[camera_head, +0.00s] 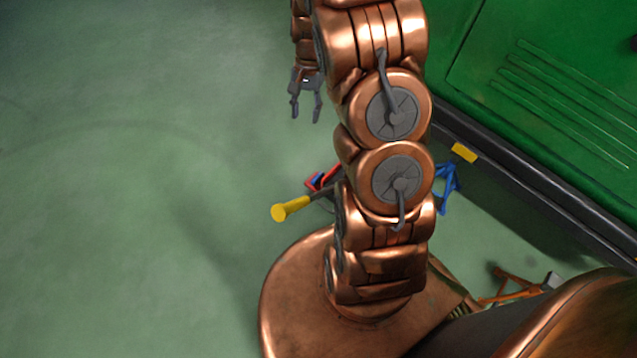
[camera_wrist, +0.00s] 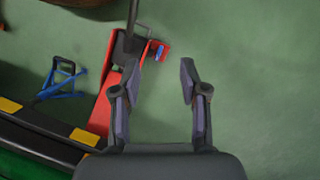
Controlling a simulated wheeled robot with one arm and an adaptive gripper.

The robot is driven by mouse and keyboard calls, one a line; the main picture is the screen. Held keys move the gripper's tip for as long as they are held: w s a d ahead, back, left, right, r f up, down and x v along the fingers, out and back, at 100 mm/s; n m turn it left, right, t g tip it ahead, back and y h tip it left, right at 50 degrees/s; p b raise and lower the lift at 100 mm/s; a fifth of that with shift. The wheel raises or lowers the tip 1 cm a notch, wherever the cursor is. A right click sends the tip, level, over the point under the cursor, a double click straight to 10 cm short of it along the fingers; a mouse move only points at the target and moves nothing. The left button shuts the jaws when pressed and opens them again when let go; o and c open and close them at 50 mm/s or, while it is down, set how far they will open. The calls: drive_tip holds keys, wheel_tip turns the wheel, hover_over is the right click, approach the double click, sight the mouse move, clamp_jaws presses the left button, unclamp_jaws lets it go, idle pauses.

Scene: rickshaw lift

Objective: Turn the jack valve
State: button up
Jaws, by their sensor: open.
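The red jack (camera_wrist: 103,115) lies on the floor, left of centre in the wrist view, with a dark handle bar (camera_wrist: 125,45) over it. A small blue part, possibly the jack valve (camera_wrist: 158,54), sits at its red right end. In the head view my arm hides most of the jack; a bit of red (camera_head: 333,174), the blue part (camera_head: 318,180) and the yellow handle grip (camera_head: 290,208) show. My gripper (camera_head: 306,116) is open and empty. In the wrist view its fingers (camera_wrist: 158,80) are spread, the left one overlapping the jack, the blue part beyond the gap.
A blue stand (camera_wrist: 65,83) stands left of the jack in the wrist view, and its part shows behind my arm (camera_head: 446,185). A green vehicle (camera_head: 560,70) with a black, yellow-marked lower edge borders the right. An orange-and-black object (camera_head: 515,288) lies lower right. Left floor is clear.

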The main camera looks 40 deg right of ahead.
drive_tip(key=w+d+f+m+b, duration=0.1)
drive_tip(key=d+f+b, duration=0.25)
drive_tip(key=f, duration=0.55)
drive_tip(key=w+d+f+m+b, duration=0.15)
drive_tip(key=f+b, duration=0.25)
drive_tip(key=f, duration=0.5)
drive_tip(key=m+t+y+b, duration=0.1)
drive_tip(key=m+y+b, duration=0.15)
drive_tip(key=b, duration=0.45)
approach(318, 176)
drive_tip(key=a+f, duration=0.1)
drive_tip(key=shift+s+a+f+h, duration=0.15)
drive_tip(key=shift+a+f+h, duration=0.2)
drive_tip(key=shift+f, duration=0.45)
drive_tip(key=b+x, duration=0.3)
drive_tip(key=x, duration=0.3)
drive_tip(key=shift+a+f, duration=0.15)
drive_tip(key=shift+f, duration=0.05)
drive_tip(key=shift+c, duration=0.4)
clamp_jaws()
